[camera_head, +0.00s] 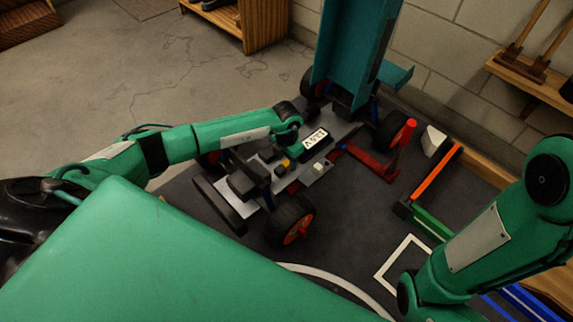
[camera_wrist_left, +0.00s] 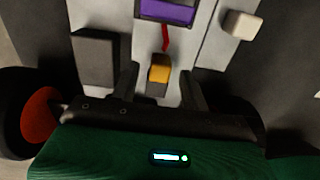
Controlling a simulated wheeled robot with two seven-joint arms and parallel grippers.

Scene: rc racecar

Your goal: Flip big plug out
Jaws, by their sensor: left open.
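A yellow plug (camera_wrist_left: 159,68) with a dark lower part stands on the grey chassis of the RC car in the left wrist view. A red wire runs from near it toward a purple block (camera_wrist_left: 167,11). The yellow plug also shows small in the head view (camera_head: 285,163). My left gripper (camera_wrist_left: 160,88) is open, with one dark finger on each side of the plug. Whether the fingers touch it I cannot tell. My right arm shows at the right of the head view, but its gripper is out of frame.
The car's teal body shell (camera_head: 352,50) stands raised behind the chassis. A white cube (camera_wrist_left: 243,24) and a dark box (camera_wrist_left: 96,58) flank the plug. A red stand (camera_head: 385,165) is right of the car. Dark mat lies clear in front of it.

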